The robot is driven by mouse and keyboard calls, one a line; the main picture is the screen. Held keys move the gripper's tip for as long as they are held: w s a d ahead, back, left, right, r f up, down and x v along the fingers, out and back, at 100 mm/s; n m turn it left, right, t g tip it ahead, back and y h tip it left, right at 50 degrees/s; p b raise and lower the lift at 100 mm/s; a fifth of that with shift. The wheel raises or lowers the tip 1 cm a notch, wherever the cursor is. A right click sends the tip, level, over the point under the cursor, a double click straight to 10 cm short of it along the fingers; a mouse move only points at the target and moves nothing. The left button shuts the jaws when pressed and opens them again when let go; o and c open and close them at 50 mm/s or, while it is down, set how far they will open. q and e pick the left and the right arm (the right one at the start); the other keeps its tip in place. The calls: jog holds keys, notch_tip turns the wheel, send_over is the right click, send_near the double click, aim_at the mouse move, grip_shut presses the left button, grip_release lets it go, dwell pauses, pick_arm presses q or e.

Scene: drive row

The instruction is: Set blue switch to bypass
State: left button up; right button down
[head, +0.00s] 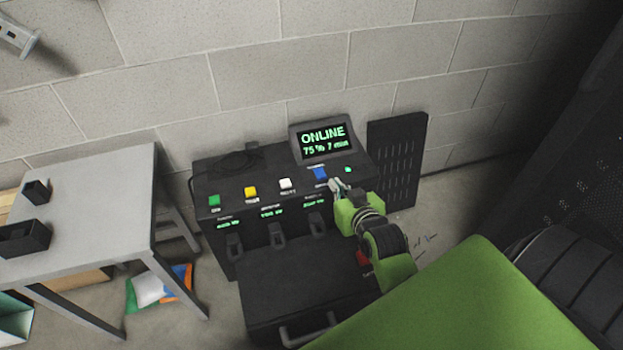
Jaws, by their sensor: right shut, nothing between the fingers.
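The blue switch (320,174) is at the right end of a row of coloured controls on top of a dark control cabinet (225,208). A small label near it is too small to read. My right gripper (336,184) is shut and empty, with its fingertips just below and right of the blue switch. I cannot tell whether they touch it. A display (323,139) behind the row reads "ONLINE" and "75%" in green. My left gripper is not in view.
Green (214,200), yellow (250,192) and white (286,184) controls sit left of the blue one. A grey table (100,195) with dark bins stands at the left. A dark slotted panel (398,160) leans against the block wall at the right.

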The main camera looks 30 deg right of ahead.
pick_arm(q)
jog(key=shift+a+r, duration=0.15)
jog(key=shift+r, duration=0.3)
pick_arm(e)
jog(key=shift+w+d+r, duration=0.15)
jog(key=shift+w+r, duration=0.15)
jog(key=shift+r, duration=0.4)
jog(key=b, duration=0.4)
send_over(324, 185)
notch_tip(324, 185, down, 4)
jog(key=shift+w+d+r, duration=0.1)
jog(key=shift+w, duration=0.05)
notch_tip(324, 185, down, 4)
jog(key=shift+r+b, duration=0.1)
jog(key=shift+b, duration=0.5)
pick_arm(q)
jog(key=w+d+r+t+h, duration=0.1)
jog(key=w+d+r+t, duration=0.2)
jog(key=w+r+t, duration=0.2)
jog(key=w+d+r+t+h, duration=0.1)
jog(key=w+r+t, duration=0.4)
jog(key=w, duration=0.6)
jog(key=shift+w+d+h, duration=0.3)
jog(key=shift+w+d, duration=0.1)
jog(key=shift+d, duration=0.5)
pick_arm(e)
jog(key=shift+s, duration=0.2)
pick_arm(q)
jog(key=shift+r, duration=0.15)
